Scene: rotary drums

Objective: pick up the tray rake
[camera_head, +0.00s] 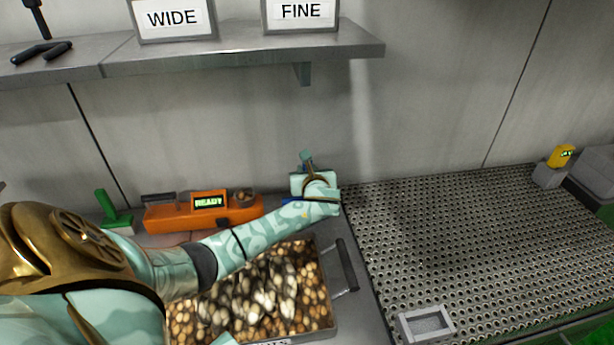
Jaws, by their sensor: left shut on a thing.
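My left arm reaches in from the left across the tray. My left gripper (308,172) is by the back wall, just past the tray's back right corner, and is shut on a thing. The hand hides most of that thing. A thin blue piece (289,201) shows beside the wrist, and I take it to be part of the tray rake. I cannot tell whether it is clear of the counter. My right gripper is out of view.
A metal tray of brown and pale pieces (333,318) has a dark side handle (346,266). An orange device reading READY (170,217) and a green tool (112,214) stand behind. A perforated deck (450,250) lies right, with a small frame (427,323). A shelf (330,45) overhangs.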

